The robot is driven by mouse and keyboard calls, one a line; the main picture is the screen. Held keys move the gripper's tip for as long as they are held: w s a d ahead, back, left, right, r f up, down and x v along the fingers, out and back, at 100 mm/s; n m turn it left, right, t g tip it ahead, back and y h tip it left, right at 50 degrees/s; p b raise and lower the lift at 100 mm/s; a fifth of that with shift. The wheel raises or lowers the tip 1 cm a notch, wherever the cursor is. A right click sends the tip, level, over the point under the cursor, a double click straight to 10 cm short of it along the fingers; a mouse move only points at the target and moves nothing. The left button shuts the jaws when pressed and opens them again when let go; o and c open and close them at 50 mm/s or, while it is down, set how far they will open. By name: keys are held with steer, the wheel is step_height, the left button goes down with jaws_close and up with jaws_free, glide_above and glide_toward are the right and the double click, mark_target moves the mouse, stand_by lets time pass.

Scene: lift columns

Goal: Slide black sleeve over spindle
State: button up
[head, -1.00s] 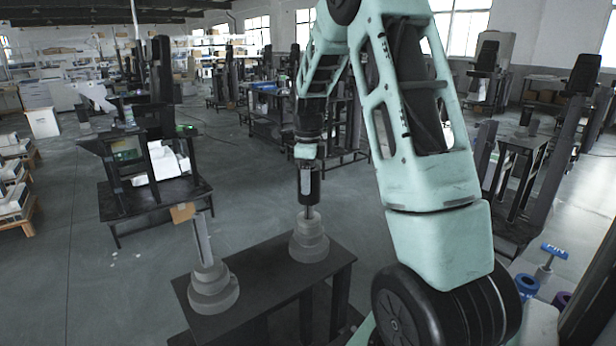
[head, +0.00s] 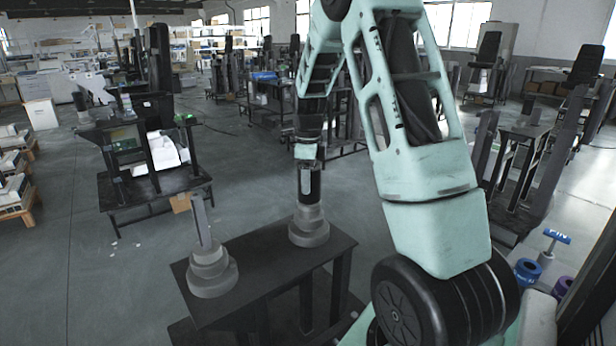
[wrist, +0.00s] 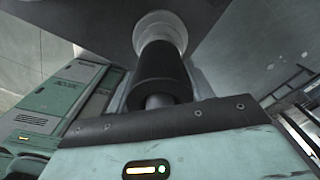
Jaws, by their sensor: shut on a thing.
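The black sleeve (head: 315,190) is upright in my gripper (head: 306,180) in the head view. It stands over the right-hand grey stepped base (head: 309,232), its lower end at or very near the base's top. The spindle below it no longer shows there. In the wrist view the sleeve (wrist: 162,72) runs away from the gripper toward the pale round base (wrist: 160,28). A grey rounded end, seemingly the spindle (wrist: 158,101), shows at the sleeve's near end. The gripper is shut on the sleeve; its fingertips are mostly hidden.
A second grey stepped base (head: 212,272) with an upright post (head: 201,222) stands to the left on the same dark table (head: 265,280). A cart with white boxes (head: 160,155) stands beyond at left. Blue (head: 527,271) and purple rings lie at the right.

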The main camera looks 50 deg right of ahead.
stand_by(0.3)
steer(key=o, duration=1.5)
step_height(320, 180, up, 17)
steer(key=shift+r+b, duration=0.2)
steer(key=shift+b, duration=0.5)
steer(key=s+a+f+n, duration=0.1)
steer(key=a+f+n, duration=0.2)
steer(key=a+n, duration=0.5)
steer(key=s+a+f+n+y, duration=0.1)
steer(key=a+f+n, duration=0.3)
steer(key=a, duration=0.9)
steer(key=s+a+f+n, duration=0.1)
steer(key=a+n, duration=0.6)
steer(key=a, duration=0.3)
steer(key=s+a+f+n, duration=0.2)
steer(key=s+a+n, duration=0.2)
steer(key=s+n, duration=0.2)
steer(key=s+a+f+n, duration=0.3)
steer(key=s+a+n, duration=0.1)
steer(key=s+n, duration=0.2)
steer(key=s+a+f+n, duration=0.3)
steer(key=s+a+n, duration=0.2)
steer(key=s, duration=0.3)
steer(key=shift+s+f+n, duration=0.1)
steer(key=shift+f+n, duration=0.1)
steer(key=shift+n, duration=0.7)
